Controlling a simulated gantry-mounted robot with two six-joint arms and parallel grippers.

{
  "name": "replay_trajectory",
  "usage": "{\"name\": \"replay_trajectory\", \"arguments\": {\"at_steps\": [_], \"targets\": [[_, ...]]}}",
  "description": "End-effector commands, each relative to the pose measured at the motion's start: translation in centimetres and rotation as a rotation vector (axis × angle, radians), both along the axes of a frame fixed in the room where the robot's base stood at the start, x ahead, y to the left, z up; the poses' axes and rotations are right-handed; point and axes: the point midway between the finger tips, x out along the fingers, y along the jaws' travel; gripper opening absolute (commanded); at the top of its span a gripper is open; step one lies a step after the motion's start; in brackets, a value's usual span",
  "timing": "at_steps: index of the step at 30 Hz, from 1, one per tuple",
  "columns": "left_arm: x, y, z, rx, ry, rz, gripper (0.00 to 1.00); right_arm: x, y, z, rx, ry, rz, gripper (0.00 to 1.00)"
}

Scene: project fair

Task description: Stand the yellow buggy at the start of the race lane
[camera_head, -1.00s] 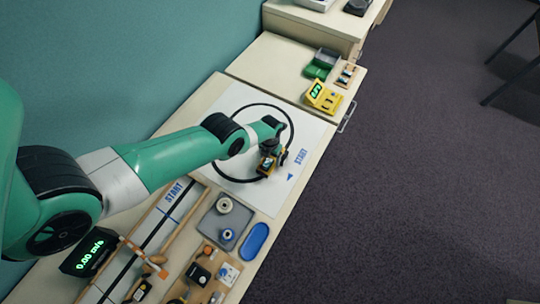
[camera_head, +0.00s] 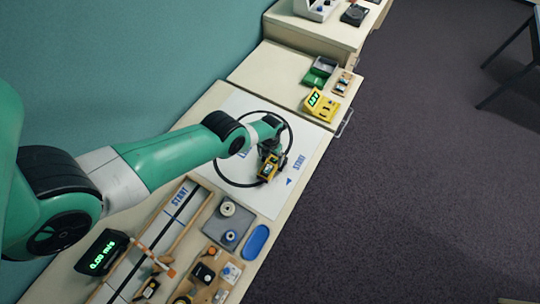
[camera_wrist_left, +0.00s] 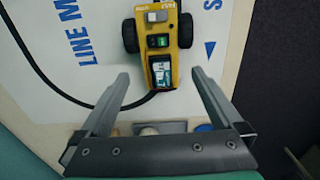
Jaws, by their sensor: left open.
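The yellow buggy (camera_head: 268,169) stands on the white line-course mat, partly hidden by my left gripper in the head view. In the left wrist view the buggy (camera_wrist_left: 158,42) has black wheels, a grey block, a green switch and a small screen. My left gripper (camera_wrist_left: 160,76) is open and empty. Its fingertips show to either side of the buggy's near end, with gaps between; I cannot tell how high they are above it. The race lane (camera_head: 163,226) is a wood-edged track with a black centre line and a blue START mark (camera_head: 180,196). My right gripper is not in view.
The mat (camera_head: 283,191) has a black loop and its own START mark. A grey tray (camera_head: 214,229) with round parts and a blue dish (camera_head: 256,242) lie beside the lane. A speed display (camera_head: 101,252) stands left of the lane. A yellow meter (camera_head: 321,105) sits beyond the mat.

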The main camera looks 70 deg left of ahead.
Motion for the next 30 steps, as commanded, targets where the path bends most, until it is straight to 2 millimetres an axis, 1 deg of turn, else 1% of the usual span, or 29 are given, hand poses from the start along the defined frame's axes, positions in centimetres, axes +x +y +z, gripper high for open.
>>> {"name": "replay_trajectory", "arguments": {"at_steps": [1,3,6,9,20,22,23,25,26,28,29,30], "targets": [[0.1,0.0,2.5,0.001,-0.001,0.000,1.00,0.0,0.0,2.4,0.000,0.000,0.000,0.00],[0.1,0.0,3.9,0.001,-0.001,0.000,1.00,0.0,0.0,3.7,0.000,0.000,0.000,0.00],[0.1,0.0,5.2,0.001,-0.001,0.000,1.00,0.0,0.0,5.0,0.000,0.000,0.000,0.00],[0.0,0.0,5.7,0.000,0.000,0.000,1.00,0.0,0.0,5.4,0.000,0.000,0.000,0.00],[0.1,0.1,5.5,0.001,-0.001,0.000,1.00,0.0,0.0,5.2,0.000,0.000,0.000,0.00],[0.4,0.2,5.7,0.005,-0.008,0.008,1.00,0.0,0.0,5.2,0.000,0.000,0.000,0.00],[1.0,0.3,5.9,0.012,-0.021,0.018,1.00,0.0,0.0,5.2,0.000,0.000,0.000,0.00],[3.4,0.9,7.0,0.040,-0.078,0.076,1.00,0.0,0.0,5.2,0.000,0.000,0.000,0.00],[5.0,1.2,7.9,0.056,-0.118,0.116,1.00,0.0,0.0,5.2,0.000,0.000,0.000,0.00],[10.0,2.0,11.0,0.090,-0.250,0.244,1.00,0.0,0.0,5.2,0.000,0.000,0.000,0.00],[12.5,2.2,12.9,0.098,-0.322,0.312,1.00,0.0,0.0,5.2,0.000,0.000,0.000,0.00],[15.9,2.2,15.9,0.095,-0.429,0.408,1.00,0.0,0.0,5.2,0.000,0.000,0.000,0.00]]}}
